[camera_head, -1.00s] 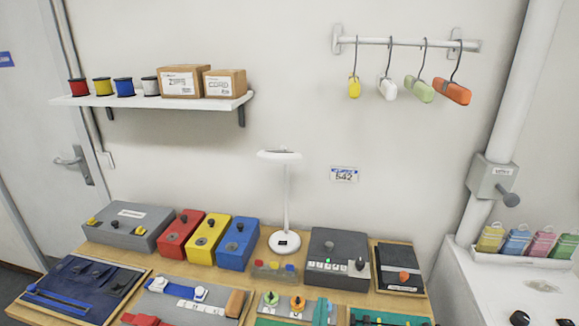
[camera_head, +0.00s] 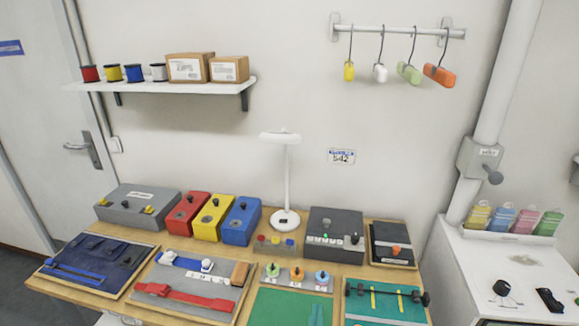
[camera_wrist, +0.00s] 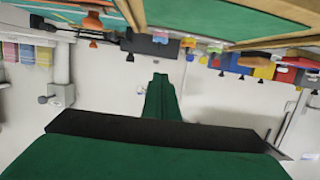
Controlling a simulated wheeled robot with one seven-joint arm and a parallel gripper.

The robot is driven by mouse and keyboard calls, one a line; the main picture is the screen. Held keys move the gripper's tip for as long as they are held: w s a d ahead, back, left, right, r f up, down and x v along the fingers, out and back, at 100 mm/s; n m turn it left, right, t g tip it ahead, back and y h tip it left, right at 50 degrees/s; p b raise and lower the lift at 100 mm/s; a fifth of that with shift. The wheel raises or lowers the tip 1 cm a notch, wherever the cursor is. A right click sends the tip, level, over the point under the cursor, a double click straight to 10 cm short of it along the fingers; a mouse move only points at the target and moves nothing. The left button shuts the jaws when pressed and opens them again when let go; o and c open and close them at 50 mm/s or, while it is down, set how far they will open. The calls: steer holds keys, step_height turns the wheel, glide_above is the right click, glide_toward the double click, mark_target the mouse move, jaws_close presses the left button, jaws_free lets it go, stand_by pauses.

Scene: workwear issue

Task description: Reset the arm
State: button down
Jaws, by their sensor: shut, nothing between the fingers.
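My gripper (camera_wrist: 160,80) shows in the wrist view as a narrow dark green form reaching up from a black bar and a wide green body. Its fingers are together with nothing visible between them. The wrist picture is upside down, with the workbench (camera_wrist: 292,42) along its top edge. My gripper shows in front of the pale wall, apart from the bench things. In the head view I cannot clearly make out my arm or gripper.
In the head view, the workbench (camera_head: 258,268) carries red (camera_head: 187,213), yellow (camera_head: 211,218) and blue boxes (camera_head: 241,221), a lamp (camera_head: 286,185) and several trays. A shelf (camera_head: 170,87) and a hook rail (camera_head: 395,33) are on the wall. A white counter (camera_head: 462,270) stands right.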

steer(key=s+a+f+n+y, duration=0.1)
steer(key=s+a+f, duration=0.1)
steer(key=s+f, duration=0.5)
steer(key=s+a+f+n+y, duration=0.15)
steer(key=s+f, duration=0.25)
steer(key=s, duration=0.6)
steer(key=s+a, duration=0.3)
steer(key=s, duration=1.3)
steer(key=shift+r+m, duration=0.15)
steer(key=shift+m, duration=0.2)
steer(key=shift+s, duration=0.1)
